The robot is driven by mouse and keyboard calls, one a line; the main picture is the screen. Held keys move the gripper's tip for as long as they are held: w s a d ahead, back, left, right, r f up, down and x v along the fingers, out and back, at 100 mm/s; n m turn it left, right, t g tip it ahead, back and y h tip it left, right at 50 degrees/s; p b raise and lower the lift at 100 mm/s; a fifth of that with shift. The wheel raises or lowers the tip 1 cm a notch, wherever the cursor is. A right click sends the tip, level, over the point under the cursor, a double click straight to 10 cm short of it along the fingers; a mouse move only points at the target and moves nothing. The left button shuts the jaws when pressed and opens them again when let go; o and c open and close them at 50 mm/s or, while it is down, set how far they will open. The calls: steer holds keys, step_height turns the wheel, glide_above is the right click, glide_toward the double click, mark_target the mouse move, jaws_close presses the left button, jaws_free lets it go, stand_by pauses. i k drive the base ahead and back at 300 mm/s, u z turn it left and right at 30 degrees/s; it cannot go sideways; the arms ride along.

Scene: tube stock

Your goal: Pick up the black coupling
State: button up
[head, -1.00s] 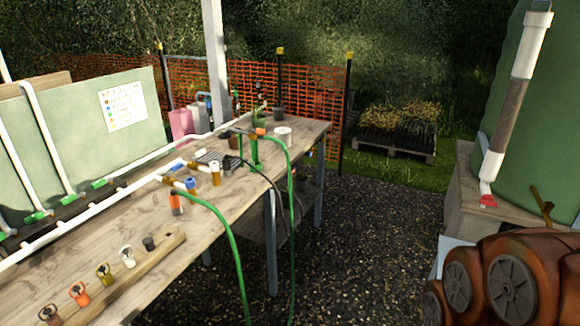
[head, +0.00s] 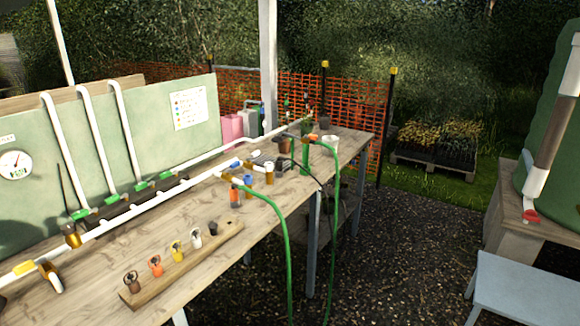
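A small black fitting (head: 213,228), which looks like the black coupling, is at the far right end of a wooden strip (head: 190,270) on the workbench. Beside it on the strip are a white fitting (head: 196,238), a yellow one (head: 177,251), an orange one (head: 155,266) and a dark brown one (head: 131,282). The black piece looks upright and uncovered; its finer shape is too small to tell. My gripper is not in view.
White pipe (head: 130,215) runs along the wooden bench (head: 100,260). Green hoses (head: 287,240) hang over its front edge. An orange and grey bottle-like item (head: 235,195) stands behind the strip. A blue-grey stool (head: 525,290) is at lower right; gravel (head: 400,250) between is clear.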

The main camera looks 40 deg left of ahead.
mark_target(278, 163)
steer(key=u, duration=0.35)
steer(key=i, duration=1.5)
steer(key=u, duration=0.9)
steer(key=i, duration=1.4)
steer(key=u, duration=1.85)
steer(key=i, duration=0.8)
steer(key=u, duration=0.9)
